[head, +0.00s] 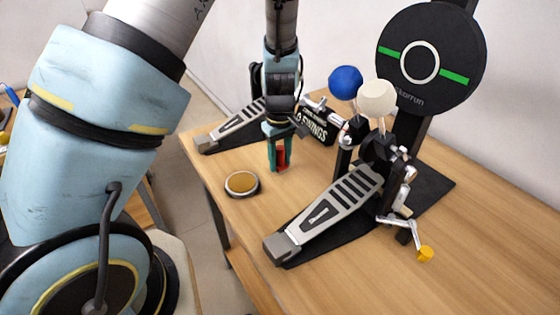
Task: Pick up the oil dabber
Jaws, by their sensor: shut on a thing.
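My gripper (279,158) points down over the wooden table, left of the front drum pedal. Its teal fingers are shut on a small red thing (281,157), mostly hidden between them. This red thing appears to be the oil dabber, but too little shows to be sure. Its lower end is close to the tabletop, and I cannot tell whether it touches.
A round tin with a tan top (242,183) lies near the table's left edge. The front pedal (335,210) stands right of my gripper, below a black round pad (431,58). A black box (316,126) sits behind. The table (480,265) is clear at front right.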

